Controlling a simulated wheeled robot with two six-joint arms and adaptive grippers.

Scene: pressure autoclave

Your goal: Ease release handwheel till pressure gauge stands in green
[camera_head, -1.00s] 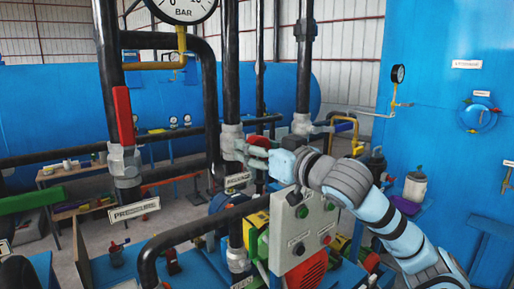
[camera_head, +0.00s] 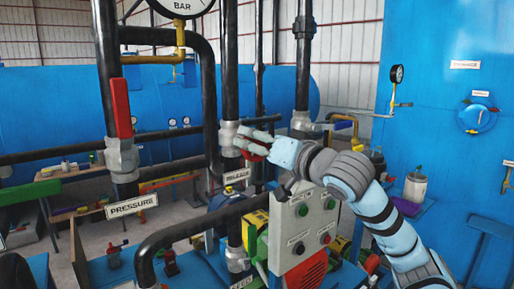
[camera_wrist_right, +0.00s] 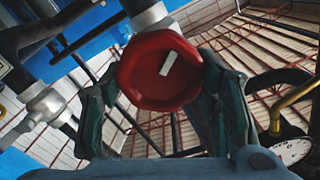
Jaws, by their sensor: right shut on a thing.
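The red release handwheel (camera_wrist_right: 158,72) fills the middle of the right wrist view, with a white mark on its face. In the head view it shows partly behind the fingers (camera_head: 256,150), at the valve above the RELEASE label (camera_head: 237,176). My right gripper (camera_head: 252,142) is shut on the handwheel, with one finger on each side of its rim in the wrist view (camera_wrist_right: 160,85). The pressure gauge (camera_head: 182,8), marked BAR, is cut off by the top edge; its needle and green zone cannot be read. My left gripper is not in view.
A red lever (camera_head: 122,108) stands on the pipe above the PRESSURE label (camera_head: 131,206). A grey control box (camera_head: 302,232) with buttons stands below my right arm. Black pipes run close around the valve. A blue tank (camera_head: 60,105) lies behind.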

